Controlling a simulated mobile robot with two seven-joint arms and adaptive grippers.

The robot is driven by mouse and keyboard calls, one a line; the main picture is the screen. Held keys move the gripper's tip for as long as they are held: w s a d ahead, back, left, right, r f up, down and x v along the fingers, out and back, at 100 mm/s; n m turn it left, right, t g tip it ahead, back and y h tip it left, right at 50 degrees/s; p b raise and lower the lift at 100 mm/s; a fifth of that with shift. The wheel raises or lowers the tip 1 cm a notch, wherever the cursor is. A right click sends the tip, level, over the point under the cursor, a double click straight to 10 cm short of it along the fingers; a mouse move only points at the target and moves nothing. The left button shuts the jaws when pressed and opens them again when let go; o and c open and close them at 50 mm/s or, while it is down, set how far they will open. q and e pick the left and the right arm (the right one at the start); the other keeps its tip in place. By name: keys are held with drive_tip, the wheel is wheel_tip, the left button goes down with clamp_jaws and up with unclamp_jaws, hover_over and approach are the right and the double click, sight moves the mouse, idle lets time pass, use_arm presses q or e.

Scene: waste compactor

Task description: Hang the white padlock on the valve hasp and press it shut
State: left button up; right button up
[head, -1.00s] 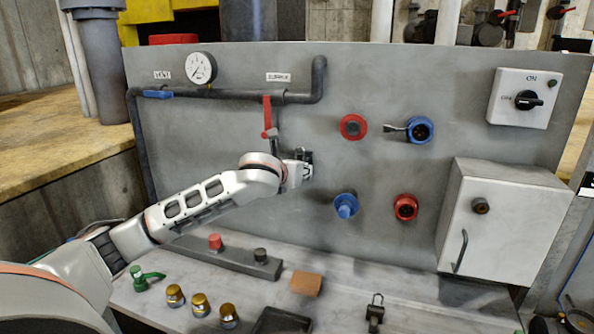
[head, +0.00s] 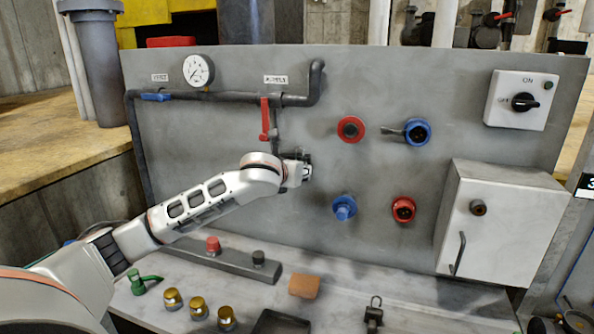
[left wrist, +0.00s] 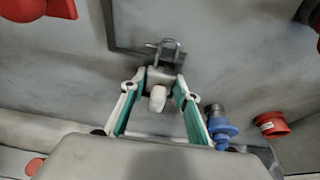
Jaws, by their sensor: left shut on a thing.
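The white padlock (left wrist: 160,78) is between my left fingertips in the left wrist view, with its dark grey shackle pointing up. My left gripper (left wrist: 161,86) is shut on it; in the head view the gripper (head: 303,170) is close to the upright panel, below the red valve lever (head: 265,118). A dark fitting (head: 276,143) hangs below the lever, above the gripper. The hasp is not clearly distinguishable, and I cannot tell whether the shackle passes through it or is closed. My right gripper is in neither view.
The panel carries red (head: 351,129) and blue (head: 418,131) fittings right of the gripper, a gauge (head: 198,71) and a grey box (head: 502,222). The bench below holds a dark padlock (head: 374,313), an orange block (head: 304,284) and several brass caps (head: 198,307).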

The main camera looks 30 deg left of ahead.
use_arm(q)
drive_tip(key=shift+f, duration=0.2)
idle(0.3)
drive_tip(key=o, duration=1.1)
drive_tip(key=shift+c, duration=0.2)
drive_tip(key=shift+c, duration=0.4)
drive_tip(key=v, duration=0.7)
